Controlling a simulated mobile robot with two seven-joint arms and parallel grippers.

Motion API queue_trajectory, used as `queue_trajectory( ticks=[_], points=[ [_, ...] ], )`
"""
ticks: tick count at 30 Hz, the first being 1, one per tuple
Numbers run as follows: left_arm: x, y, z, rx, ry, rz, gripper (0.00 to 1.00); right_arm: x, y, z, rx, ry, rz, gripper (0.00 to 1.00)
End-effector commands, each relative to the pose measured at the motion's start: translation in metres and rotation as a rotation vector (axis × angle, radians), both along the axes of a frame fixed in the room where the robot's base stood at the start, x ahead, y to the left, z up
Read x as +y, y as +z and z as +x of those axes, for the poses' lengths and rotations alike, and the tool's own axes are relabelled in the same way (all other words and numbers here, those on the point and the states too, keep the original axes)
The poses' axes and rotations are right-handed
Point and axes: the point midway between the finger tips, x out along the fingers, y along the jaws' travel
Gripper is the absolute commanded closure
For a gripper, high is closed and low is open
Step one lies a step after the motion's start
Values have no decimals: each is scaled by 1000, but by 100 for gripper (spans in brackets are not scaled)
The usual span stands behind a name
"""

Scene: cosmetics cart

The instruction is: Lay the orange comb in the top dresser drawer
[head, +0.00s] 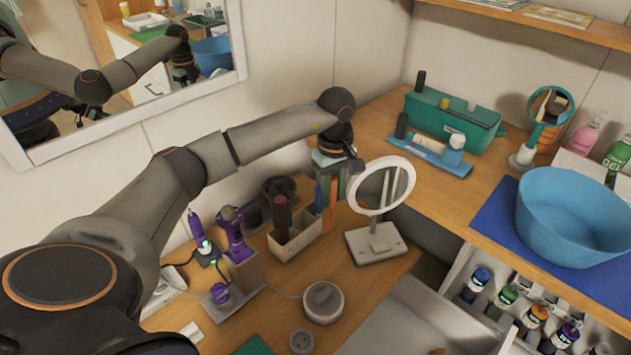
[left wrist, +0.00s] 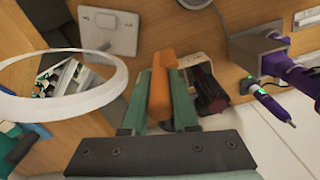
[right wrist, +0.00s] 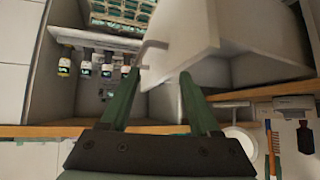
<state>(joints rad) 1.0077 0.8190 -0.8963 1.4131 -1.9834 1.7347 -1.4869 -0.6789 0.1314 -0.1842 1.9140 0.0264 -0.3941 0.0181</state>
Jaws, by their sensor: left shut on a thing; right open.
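The orange comb (left wrist: 161,85) is upright between the green fingers of my left gripper (left wrist: 158,115), which is shut on it. In the head view my left gripper (head: 333,180) is above the desk, between the white organizer box and the round white mirror. My right gripper (right wrist: 160,80) is open and empty in the right wrist view, with a pale panel (right wrist: 185,40) and a thin metal handle (right wrist: 148,52) at its fingertips. This looks like a dresser drawer, but how far it is open is unclear. The right gripper does not show in the head view.
The organizer box (head: 293,240) holds a dark red bottle. The mirror (head: 381,190) stands close by the left gripper. Purple tools (head: 235,235) and a round white device (head: 323,302) occupy the desk. A blue bowl (head: 572,215) is at right, above several bottles (head: 505,295).

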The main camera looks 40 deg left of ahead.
Motion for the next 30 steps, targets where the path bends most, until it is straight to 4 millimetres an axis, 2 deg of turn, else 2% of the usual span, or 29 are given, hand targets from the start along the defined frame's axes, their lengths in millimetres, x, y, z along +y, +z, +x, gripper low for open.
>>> queue_trajectory(
  ticks=[3,11,17,30],
  points=[
    [-26,-1,-3,-1,-6,-1,100,0,-1,0,0,0,0,37],
    [-77,-11,-9,0,-5,-1,100,0,-5,0,1,0,0,37],
    [-115,-25,-13,-1,-5,-1,100,0,-17,0,0,0,0,37],
    [-193,-67,-23,-1,-4,-1,100,0,-59,0,0,0,0,37]
  ],
)
